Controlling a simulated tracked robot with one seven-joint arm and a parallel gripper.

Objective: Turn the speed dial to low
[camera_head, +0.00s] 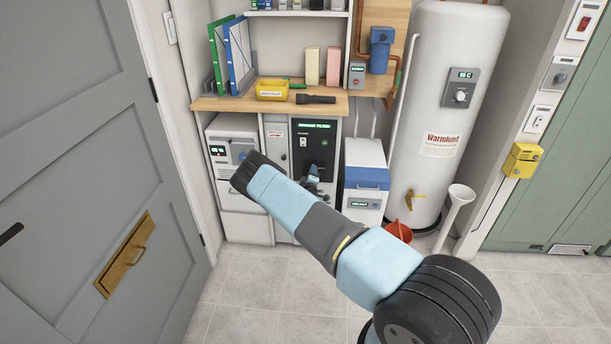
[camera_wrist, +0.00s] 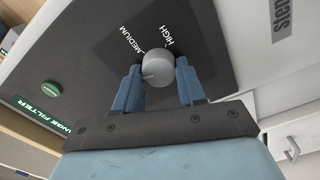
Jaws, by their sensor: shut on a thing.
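The speed dial (camera_wrist: 158,67) is a round grey knob on a black panel (camera_wrist: 215,30) in the wrist view. White labels HIGH and MEDIUM stand around its far side; no LOW label is visible, and the area by the left finger is covered. My gripper (camera_wrist: 159,80) is shut on the dial, with one blue finger on each side. In the head view, my gripper (camera_head: 316,174) is small and partly hidden by my arm, in front of the black panel (camera_head: 320,140).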

